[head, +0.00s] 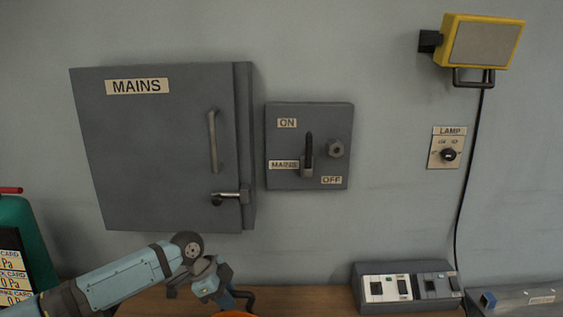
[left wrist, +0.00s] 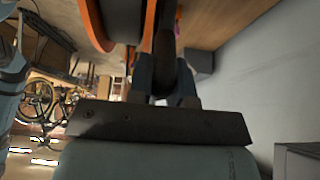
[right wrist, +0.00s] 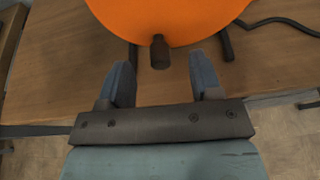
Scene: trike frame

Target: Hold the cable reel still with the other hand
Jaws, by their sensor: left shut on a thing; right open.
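The cable reel is mostly out of the head view; only a sliver of its orange disc (head: 236,314) shows at the bottom edge. In the right wrist view its orange disc (right wrist: 165,18) fills the top, with a dark knob (right wrist: 159,52) at its lower edge. In the left wrist view orange rims (left wrist: 95,22) show beside a dark bar. My left gripper (head: 232,298) is shut on this dark bar of the reel (left wrist: 166,45). My right gripper (right wrist: 164,70) is open and empty, its fingers either side of the knob, apart from it.
The reel is on a wooden bench (right wrist: 60,60). A dark cable (right wrist: 275,21) runs off to the right. A grey socket box (head: 405,286) stands at the wall. The mains cabinet (head: 155,150), switch box (head: 309,146) and yellow lamp (head: 485,41) are on the wall. A green case (head: 15,220) is at left.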

